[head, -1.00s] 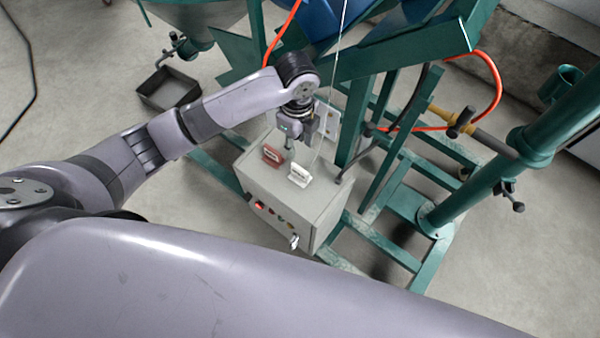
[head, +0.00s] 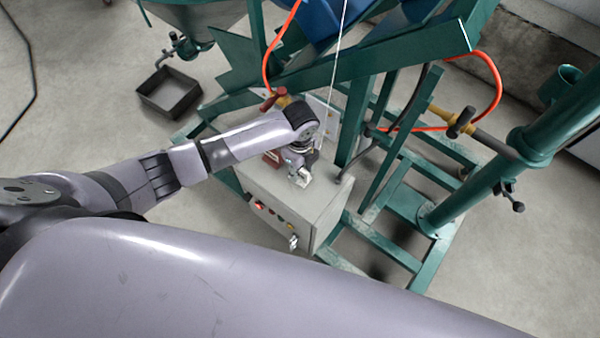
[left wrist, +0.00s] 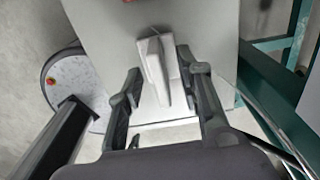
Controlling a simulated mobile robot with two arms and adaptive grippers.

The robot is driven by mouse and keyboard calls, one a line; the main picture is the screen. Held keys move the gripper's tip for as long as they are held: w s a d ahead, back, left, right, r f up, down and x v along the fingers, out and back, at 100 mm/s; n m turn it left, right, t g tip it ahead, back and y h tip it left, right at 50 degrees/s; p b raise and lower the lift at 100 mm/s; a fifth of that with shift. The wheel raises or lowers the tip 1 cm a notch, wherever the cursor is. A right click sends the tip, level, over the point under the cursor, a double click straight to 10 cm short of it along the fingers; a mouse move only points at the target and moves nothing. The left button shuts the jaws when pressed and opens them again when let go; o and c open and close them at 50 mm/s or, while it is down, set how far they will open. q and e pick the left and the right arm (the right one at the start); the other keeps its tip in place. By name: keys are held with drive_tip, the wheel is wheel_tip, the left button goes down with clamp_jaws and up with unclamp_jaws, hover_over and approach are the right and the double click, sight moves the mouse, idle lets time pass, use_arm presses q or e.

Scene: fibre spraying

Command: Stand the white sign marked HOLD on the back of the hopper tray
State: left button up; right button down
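The white sign (head: 303,180) stands on top of the grey control box (head: 285,205); its lettering is not readable here. It also shows from above in the left wrist view (left wrist: 155,65). My left gripper (head: 298,168) is at the sign, pointing down. In the left wrist view my left gripper (left wrist: 166,76) is open, with one finger on each side of the sign and gaps between. The dark, open hopper tray (head: 168,94) lies on the floor at the upper left, below the hopper spout. My right gripper is not in view.
A red sign (head: 271,158) stands on the box beside the white one, partly hidden by my arm. The green frame (head: 360,115) rises behind the box, with an orange hose (head: 499,85) to the right. The hopper (head: 195,15) hangs above the tray.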

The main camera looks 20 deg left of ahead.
use_arm(q)
drive_tip(key=shift+c, duration=0.2)
clamp_jaws()
idle(0.4)
